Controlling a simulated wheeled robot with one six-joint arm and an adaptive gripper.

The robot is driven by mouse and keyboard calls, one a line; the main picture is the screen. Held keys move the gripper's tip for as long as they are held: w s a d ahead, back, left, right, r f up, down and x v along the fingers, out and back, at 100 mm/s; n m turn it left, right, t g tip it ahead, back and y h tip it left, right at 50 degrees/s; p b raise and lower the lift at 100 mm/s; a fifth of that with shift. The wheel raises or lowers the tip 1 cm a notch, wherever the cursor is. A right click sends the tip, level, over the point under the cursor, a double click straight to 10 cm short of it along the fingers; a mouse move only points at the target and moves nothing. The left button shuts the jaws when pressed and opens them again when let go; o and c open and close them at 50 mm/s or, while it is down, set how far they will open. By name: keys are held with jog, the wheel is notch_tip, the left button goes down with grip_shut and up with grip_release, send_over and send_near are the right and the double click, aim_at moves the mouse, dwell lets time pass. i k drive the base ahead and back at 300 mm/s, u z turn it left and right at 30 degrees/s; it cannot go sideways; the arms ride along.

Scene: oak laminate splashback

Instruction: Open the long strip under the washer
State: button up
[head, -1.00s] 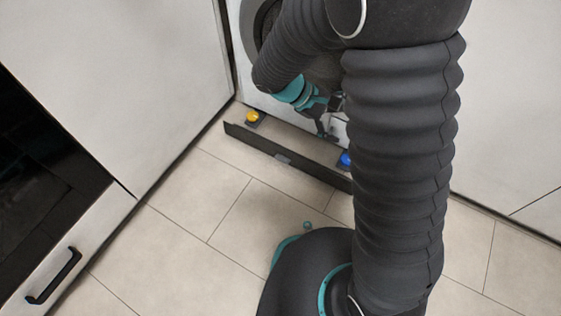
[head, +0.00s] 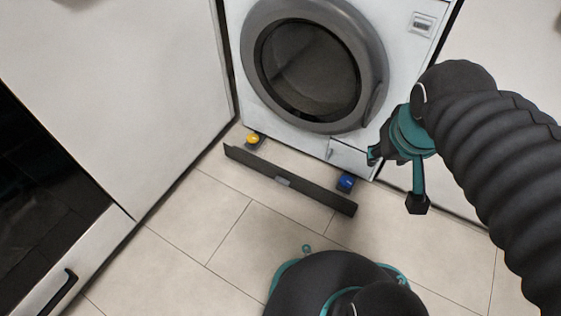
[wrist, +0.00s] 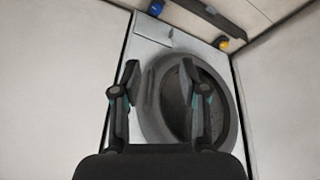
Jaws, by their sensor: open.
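The long dark strip (head: 285,180) lies low at the floor, standing apart from the front of the washer (head: 400,45), with a small grey patch at its middle. Floor shows between strip and washer; I cannot tell how they are joined. In the wrist view the strip (wrist: 212,16) crosses the top right, and the washer (wrist: 150,50) fills the middle. My gripper (head: 395,181) is open and empty, to the right of the strip's right end and apart from it, by the washer's lower right corner. Both fingers of my gripper (wrist: 163,80) show in the wrist view.
A yellow-topped foot (head: 253,139) and a blue-topped foot (head: 345,182) show between strip and washer. A small flap (head: 347,156) is at the washer's lower right. White cabinets stand on both sides. The tiled floor (head: 225,235) before the strip is clear.

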aim_at(334, 201)
jog(key=u, duration=2.25)
jog(key=k, duration=0.5)
jog(key=z, duration=0.25)
